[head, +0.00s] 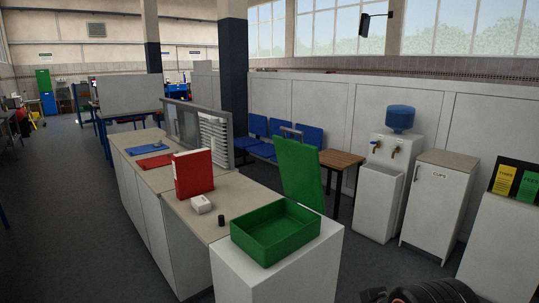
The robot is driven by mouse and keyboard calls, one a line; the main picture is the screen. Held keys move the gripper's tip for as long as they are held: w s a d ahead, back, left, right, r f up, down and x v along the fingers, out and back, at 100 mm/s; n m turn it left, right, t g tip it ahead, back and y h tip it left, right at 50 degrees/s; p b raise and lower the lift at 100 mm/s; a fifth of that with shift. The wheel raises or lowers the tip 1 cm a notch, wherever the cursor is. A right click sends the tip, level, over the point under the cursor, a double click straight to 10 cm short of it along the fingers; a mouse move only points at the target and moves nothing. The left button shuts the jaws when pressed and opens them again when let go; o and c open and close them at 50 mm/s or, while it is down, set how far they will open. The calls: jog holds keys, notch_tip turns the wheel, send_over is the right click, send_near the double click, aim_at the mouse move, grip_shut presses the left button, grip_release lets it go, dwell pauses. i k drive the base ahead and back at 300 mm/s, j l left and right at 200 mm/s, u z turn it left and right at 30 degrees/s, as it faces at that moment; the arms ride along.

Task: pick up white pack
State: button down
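The small white pack (201,204) lies on the beige counter top (235,190), just in front of an upright red binder (193,173). A small dark cylinder (221,220) stands to its right and nearer to me. No gripper fingers show in the head view. Only a dark rounded part, probably of my own arm, shows at the bottom right edge, far from the pack.
An empty green tray (275,233) sits on a white stand (285,275) right of the pack. An upright green panel (298,170) rises behind it. A blue-topped water dispenser (391,165) and cups cabinet (438,205) stand right. Open floor (75,220) lies left.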

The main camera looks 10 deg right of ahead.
aim_at(201, 204)
jog(key=i+j+z, duration=0.1)
jog(key=i+j, duration=0.35)
jog(key=j, duration=0.2)
jog(key=i+j+z, duration=0.25)
jog(key=i+j, duration=0.15)
jog(key=j, duration=0.25)
jog(key=i+j+z, duration=0.1)
jog(key=j, duration=0.3)
jog(key=i+j, duration=0.25)
jog(key=i+j+z, duration=0.15)
jog(key=j, duration=0.35)
